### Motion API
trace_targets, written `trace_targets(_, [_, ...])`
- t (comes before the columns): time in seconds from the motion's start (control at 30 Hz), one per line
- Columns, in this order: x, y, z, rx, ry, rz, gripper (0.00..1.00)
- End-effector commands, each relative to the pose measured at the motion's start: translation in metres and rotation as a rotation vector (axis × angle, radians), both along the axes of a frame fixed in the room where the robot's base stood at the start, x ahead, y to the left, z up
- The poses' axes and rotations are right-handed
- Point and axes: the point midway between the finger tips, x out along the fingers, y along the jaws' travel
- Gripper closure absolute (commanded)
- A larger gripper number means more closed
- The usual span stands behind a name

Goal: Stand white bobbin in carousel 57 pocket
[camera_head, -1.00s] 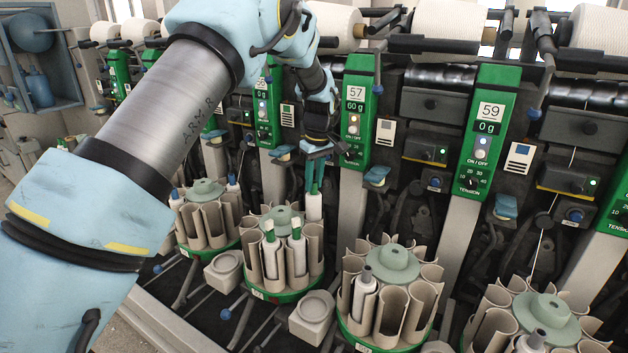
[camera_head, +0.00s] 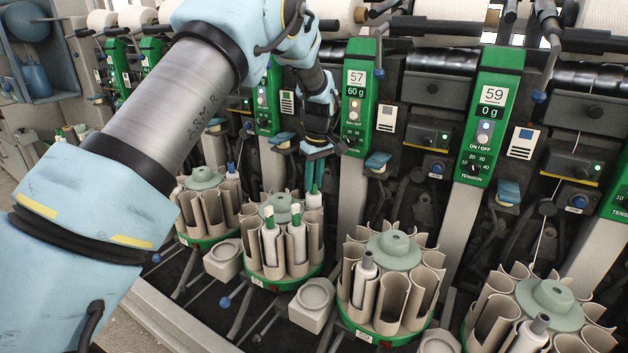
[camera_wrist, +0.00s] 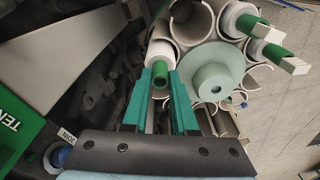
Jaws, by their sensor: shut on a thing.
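A white bobbin (camera_head: 314,200) with a green tube end is between the teal fingers of my gripper (camera_head: 315,182), which is shut on it. It is upright at the back right of the carousel under sign 57 (camera_head: 284,281). In the wrist view, the white bobbin (camera_wrist: 158,49) and its green end show between my fingertips (camera_wrist: 164,74), over or in a beige pocket at the carousel's edge. Its lower part is hidden by the pocket walls, so I cannot tell whether it touches the bottom.
Two green-tipped bobbins (camera_head: 270,243) (camera_head: 297,240) stand in front pockets of the same carousel, around its pale green hub (camera_head: 277,206). Neighbouring carousels (camera_head: 391,290) (camera_head: 206,205) stand close on both sides. The 57 panel (camera_head: 357,95) rises just behind my gripper.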

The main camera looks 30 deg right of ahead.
Motion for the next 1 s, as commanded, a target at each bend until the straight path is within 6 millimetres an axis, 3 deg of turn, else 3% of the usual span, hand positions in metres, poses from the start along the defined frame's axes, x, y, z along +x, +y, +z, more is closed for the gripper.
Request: trace_targets(1.0, [0.0,0.0,-0.02,0.0,0.0,0.0,1.0])
